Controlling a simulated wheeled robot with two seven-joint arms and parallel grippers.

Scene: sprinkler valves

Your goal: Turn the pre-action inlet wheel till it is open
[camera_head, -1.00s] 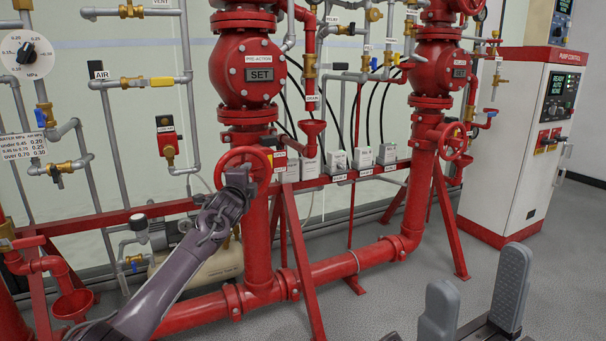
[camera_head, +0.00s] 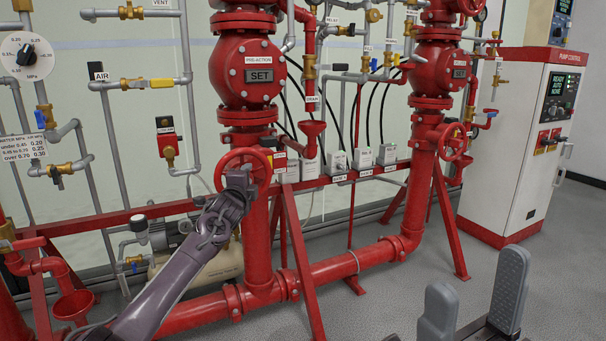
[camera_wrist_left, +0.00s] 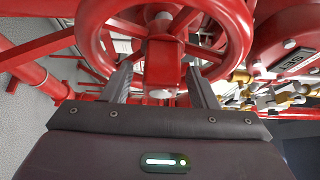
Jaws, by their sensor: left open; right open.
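The red pre-action inlet wheel (camera_head: 229,160) is on the left red riser, below the valve body marked PRE-ACTION and SET (camera_head: 245,72). My left gripper (camera_head: 240,177) is at the wheel's front and hides part of its lower right side. In the left wrist view, the wheel (camera_wrist_left: 239,45) fills the upper middle. The open fingers of my left gripper (camera_wrist_left: 160,87) reach up on either side of the wheel's lower part and hub. I cannot tell whether they touch it. My right gripper (camera_head: 475,300) is open and empty at the lower right, away from the pipes.
A second red wheel (camera_head: 453,142) is on the right riser. The white and red pump control cabinet (camera_head: 520,140) stands at the right. A red horizontal pipe (camera_head: 335,266) and slanted legs are below the wheel. Grey floor is open at the lower middle.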

